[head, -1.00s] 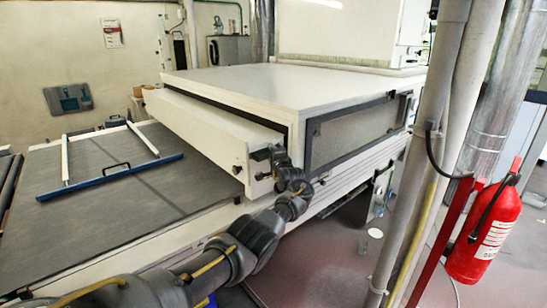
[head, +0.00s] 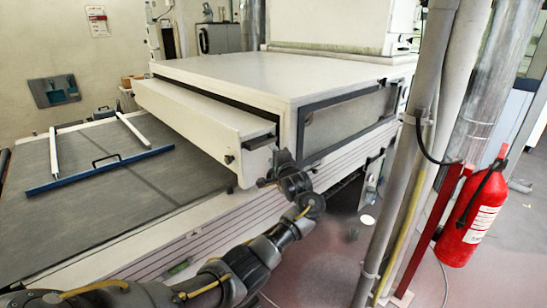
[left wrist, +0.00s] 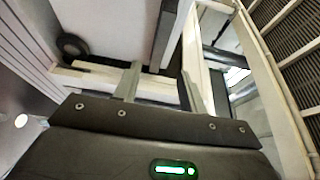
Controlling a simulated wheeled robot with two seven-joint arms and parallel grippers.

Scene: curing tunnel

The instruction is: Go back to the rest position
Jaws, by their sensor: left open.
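My left arm comes in from the bottom left of the head view. My left gripper (head: 266,181) is beside the near corner of the white tunnel housing (head: 225,85). In the left wrist view the two fingers of my left gripper (left wrist: 160,88) stand apart with nothing held between them. I cannot tell from the head view whether the gripper touches the housing. My right gripper is not in view.
A grey belt (head: 120,215) carries a blue-edged frame (head: 98,171) at the left. Grey vertical pipes (head: 432,130) and a red fire extinguisher (head: 472,215) stand at the right. Reddish floor (head: 320,255) shows between the machine and the pipes.

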